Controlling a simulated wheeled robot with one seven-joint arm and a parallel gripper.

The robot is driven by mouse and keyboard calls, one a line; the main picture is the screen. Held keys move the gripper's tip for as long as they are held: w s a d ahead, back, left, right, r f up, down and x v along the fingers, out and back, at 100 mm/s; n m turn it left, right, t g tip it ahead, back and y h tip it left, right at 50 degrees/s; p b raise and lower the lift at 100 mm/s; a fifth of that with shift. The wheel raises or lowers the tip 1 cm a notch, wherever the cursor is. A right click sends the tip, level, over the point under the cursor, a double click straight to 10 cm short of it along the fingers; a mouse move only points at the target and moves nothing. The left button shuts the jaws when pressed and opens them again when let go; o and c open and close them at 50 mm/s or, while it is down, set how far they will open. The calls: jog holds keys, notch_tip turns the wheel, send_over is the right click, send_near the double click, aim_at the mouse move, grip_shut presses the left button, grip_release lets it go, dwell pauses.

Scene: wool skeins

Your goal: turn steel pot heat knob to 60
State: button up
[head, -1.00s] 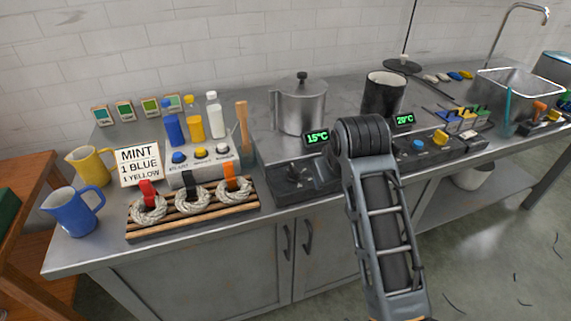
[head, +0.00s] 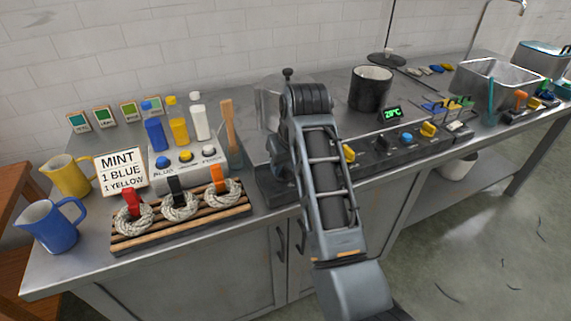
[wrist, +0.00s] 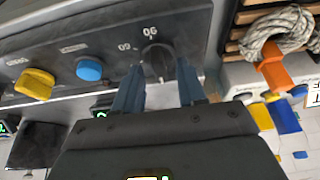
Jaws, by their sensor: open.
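The steel pot (head: 268,98) stands at the back of the counter, mostly hidden behind my arm in the head view. In the wrist view, a black heat knob (wrist: 157,60) sits on a dark control panel (wrist: 65,42). Small white numbers stand beside it, upside down and too small to read surely. My gripper (wrist: 160,72) is open, its two blue fingers on either side of the knob, with no clear contact. The knob's pointer direction is unclear. My arm hides the knob, the gripper's fingers and the pot's display in the head view.
A yellow knob (wrist: 36,84) and a blue button (wrist: 89,68) share the panel. A black pot (head: 371,90) with a green display (head: 392,113) stands to the right. A slatted rack (head: 182,226) with rope skeins and a button box (head: 187,166) lie left.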

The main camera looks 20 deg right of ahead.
jog(key=shift+w+f, duration=0.1)
jog(key=shift+f, duration=0.15)
grip_shut()
dwell(0.3)
